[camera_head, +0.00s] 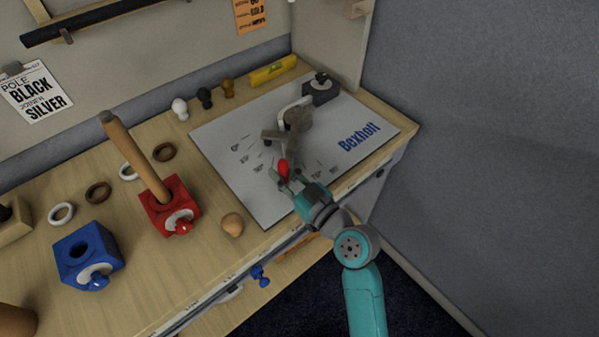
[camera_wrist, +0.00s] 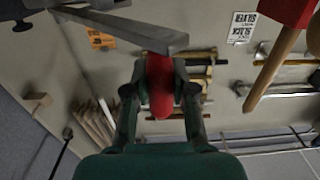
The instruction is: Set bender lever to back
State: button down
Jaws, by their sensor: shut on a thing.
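The bender (camera_head: 293,122) is a grey-brown metal device on a white printed sheet (camera_head: 232,178) marked "Bexholt" at the right end of the table. Its lever ends in a red grip (camera_head: 283,169), pointing toward the table's front edge. My gripper (camera_head: 289,183) is shut on the red grip. In the wrist view the red grip (camera_wrist: 159,88) sits between my two fingers, and the grey lever bar (camera_wrist: 125,30) runs from it to the upper left. My gripper hides part of the grip.
A red block (camera_head: 167,207) with a wooden handle and a blue block (camera_head: 87,252) stand to the left. A wooden ball (camera_head: 232,224) lies near the front edge. A dark grey block (camera_head: 321,88) stands behind the bender. A wall closes off the right side.

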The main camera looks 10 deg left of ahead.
jog(key=shift+a, duration=0.9)
jog(key=shift+s, duration=0.1)
jog(key=c, duration=0.9)
grip_release()
jog(key=shift+c, duration=0.2)
jog(key=v, duration=1.2)
